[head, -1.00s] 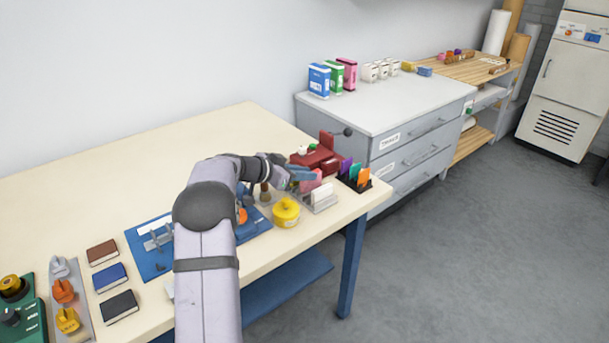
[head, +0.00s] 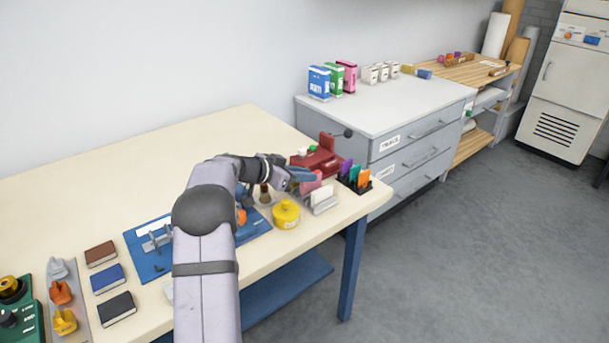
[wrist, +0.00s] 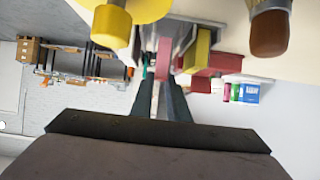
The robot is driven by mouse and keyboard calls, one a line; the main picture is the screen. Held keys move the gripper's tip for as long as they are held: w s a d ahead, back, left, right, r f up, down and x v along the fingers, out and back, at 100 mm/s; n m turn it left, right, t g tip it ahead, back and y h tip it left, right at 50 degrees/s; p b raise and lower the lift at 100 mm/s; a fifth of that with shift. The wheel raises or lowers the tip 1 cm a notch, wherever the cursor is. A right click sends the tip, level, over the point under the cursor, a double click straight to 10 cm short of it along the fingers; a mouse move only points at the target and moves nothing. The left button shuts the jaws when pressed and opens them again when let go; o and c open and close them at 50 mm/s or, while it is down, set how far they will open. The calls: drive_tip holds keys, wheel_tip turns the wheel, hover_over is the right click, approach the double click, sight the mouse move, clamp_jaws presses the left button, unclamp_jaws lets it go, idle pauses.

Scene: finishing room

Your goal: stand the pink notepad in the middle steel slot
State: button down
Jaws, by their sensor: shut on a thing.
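The pink notepad (head: 310,185) is between the fingers of my gripper (head: 301,175), just behind and left of the steel rack (head: 322,208). In the wrist view my gripper (wrist: 161,92) is shut on the pink notepad (wrist: 163,56), which is seen edge-on. A white card or pad (head: 321,195) stands in the rack. My gripper and the notepad hide part of the rack, and I cannot make out the middle slot or whether the notepad touches the rack.
A yellow pot (head: 286,214) stands left of the rack, with a brush (wrist: 270,30) near it. A black holder with purple, teal and orange pieces (head: 364,178) is to the right. A red machine (head: 318,160) stands behind. The table's front edge is close.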

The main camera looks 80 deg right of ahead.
drive_tip(key=shift+f+b, duration=0.8)
drive_tip(key=shift+b, duration=0.35)
drive_tip(key=shift+r, duration=0.85)
idle(0.3)
drive_tip(key=shift+b, duration=0.8)
idle(0.8)
drive_tip(key=shift+f+b, duration=0.85)
drive_tip(key=shift+b, duration=0.3)
idle(0.4)
drive_tip(key=c, duration=2)
unclamp_jaws()
drive_tip(key=shift+b+v, duration=1.25)
drive_tip(key=shift+v, duration=1.25)
drive_tip(key=b+v, duration=0.1)
drive_tip(key=v, duration=0.5)
drive_tip(key=shift+b, duration=0.4)
